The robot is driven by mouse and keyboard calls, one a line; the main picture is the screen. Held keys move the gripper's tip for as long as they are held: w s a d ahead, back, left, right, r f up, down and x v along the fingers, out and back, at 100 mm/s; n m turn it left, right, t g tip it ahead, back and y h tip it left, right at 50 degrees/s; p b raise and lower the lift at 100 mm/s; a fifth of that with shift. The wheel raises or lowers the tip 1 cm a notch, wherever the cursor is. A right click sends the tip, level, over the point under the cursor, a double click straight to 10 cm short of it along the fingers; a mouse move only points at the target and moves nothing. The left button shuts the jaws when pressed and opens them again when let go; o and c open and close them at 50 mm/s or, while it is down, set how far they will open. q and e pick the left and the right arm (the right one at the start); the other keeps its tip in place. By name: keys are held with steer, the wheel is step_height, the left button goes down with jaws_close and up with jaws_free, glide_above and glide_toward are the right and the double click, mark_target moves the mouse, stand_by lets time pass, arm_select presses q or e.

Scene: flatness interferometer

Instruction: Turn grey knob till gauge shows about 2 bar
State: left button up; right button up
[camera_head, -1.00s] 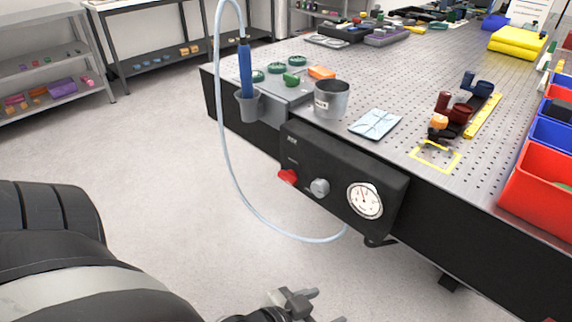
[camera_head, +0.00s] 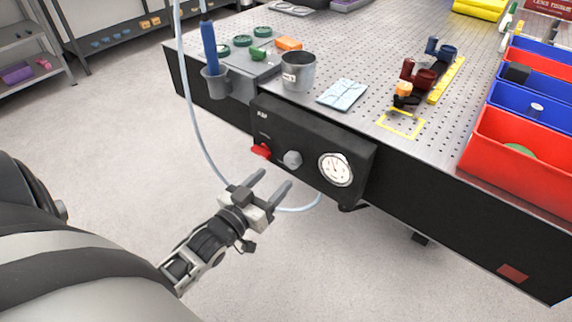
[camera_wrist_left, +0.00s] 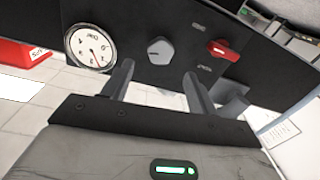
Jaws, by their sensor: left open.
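The grey knob (camera_head: 292,159) sits on the black panel (camera_head: 268,118) on the table's front side, between a red lever and the gauge. It also shows in the left wrist view (camera_wrist_left: 160,50), beyond the fingers and framed between them. The round white gauge (camera_head: 335,169) is right of the knob in the head view and left of it in the left wrist view (camera_wrist_left: 89,46). Its reading is too small to tell. My left gripper (camera_head: 274,182) is open and empty, below and in front of the knob, apart from it. My right gripper is not in view.
A red lever (camera_head: 261,151) is beside the knob. A pale hose (camera_head: 192,130) hangs in a loop below the panel, behind my left gripper. A blue handled tool (camera_head: 209,47) stands in a grey holder. A metal cup (camera_head: 298,72) and red bins (camera_head: 480,150) are on the table.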

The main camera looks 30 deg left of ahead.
mark_target(290, 162)
arm_select(q)
steer(key=w, duration=0.6)
steer(key=shift+w, duration=0.2)
steer(key=c, duration=1)
